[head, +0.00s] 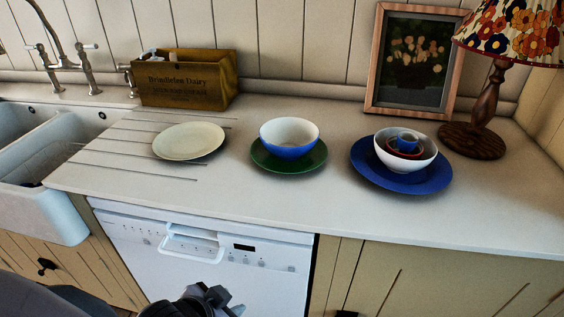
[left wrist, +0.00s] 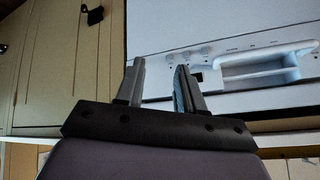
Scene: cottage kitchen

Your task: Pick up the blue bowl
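A bowl with a blue outside and white inside (head: 289,151) sits upright on a dark green plate (head: 262,163) in the middle of the counter in the head view. It looks empty. A small blue bowl or cup (head: 406,138) is nested in a reddish bowl (head: 391,149) inside a white bowl (head: 418,161), on a blue plate (head: 373,176) to the right. My left gripper (head: 222,301) is low in front of the white dishwasher, below the counter and apart from the dishes. In the left wrist view its fingers (left wrist: 160,72) are apart with nothing between them. My right gripper is out of view.
A cream plate (head: 188,141) lies left of the green plate. A wooden crate (head: 186,80), a picture frame (head: 415,60) and a lamp (head: 487,110) stand at the back. A sink (head: 40,190) is at left. The counter's front edge (head: 330,222) lies above my gripper.

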